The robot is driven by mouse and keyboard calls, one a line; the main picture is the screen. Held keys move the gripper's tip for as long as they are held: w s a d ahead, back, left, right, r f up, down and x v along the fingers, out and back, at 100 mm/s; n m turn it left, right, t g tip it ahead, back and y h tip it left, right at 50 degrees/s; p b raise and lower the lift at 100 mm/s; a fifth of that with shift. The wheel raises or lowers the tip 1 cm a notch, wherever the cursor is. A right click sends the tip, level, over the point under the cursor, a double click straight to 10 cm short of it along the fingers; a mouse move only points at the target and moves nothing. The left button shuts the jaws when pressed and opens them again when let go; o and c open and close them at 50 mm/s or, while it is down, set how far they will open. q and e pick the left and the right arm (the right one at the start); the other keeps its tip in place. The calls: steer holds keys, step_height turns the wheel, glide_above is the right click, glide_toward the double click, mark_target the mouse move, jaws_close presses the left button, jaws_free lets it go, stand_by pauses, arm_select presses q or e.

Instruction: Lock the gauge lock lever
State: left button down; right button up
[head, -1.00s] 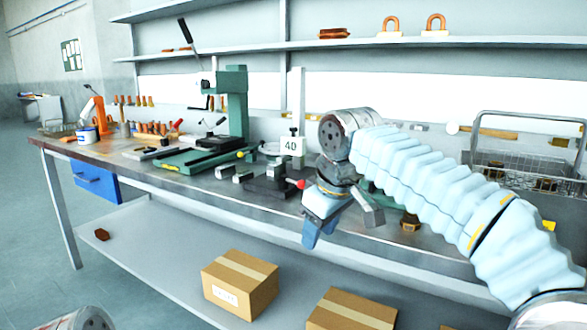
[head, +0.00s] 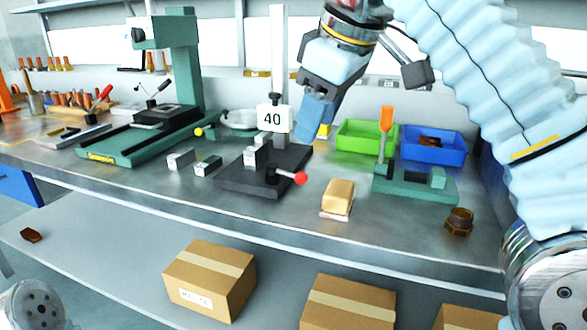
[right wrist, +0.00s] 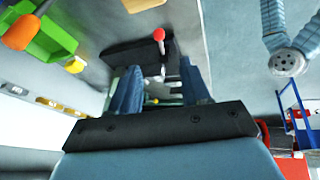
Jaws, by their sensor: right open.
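The gauge (head: 277,118) has an upright post, a white block marked 40 and a dark base (head: 237,182) on the bench. Its lock lever ends in a red ball (head: 300,178) at the base's front right corner. In the right wrist view the red ball (right wrist: 159,34) shows beyond the fingertips, in line with the gap between them. My right gripper (head: 316,124) is open and empty, above and behind the ball, beside the 40 block. Its two blue fingers (right wrist: 160,92) stand apart. My left gripper is out of view.
A tan block (head: 338,195) lies right of the lever. A green fixture with an orange handle (head: 386,120), a brass nut (head: 459,221), a green bin (head: 366,137) and a blue bin (head: 434,145) stand further right. Small metal blocks (head: 181,158) lie left of the gauge.

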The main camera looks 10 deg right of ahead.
mark_target(300, 174)
steer(key=b+x, duration=0.4)
steer(key=x, duration=0.6)
steer(key=shift+w+f, duration=0.1)
steer(key=shift+f, duration=0.3)
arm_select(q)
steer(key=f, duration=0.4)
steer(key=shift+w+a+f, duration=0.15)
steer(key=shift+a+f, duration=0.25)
arm_select(e)
steer(key=shift+c, duration=0.5)
jaws_close()
steer(key=p, duration=0.1)
steer(key=d+n+p, duration=0.1)
steer(key=shift+w+r+n+y+p, duration=0.3)
steer(key=shift+w+p, duration=0.05)
steer(key=shift+p, duration=0.05)
steer(key=shift+w+f+n+g, duration=0.2)
steer(key=shift+n+g, duration=0.1)
steer(key=shift+n, duration=0.2)
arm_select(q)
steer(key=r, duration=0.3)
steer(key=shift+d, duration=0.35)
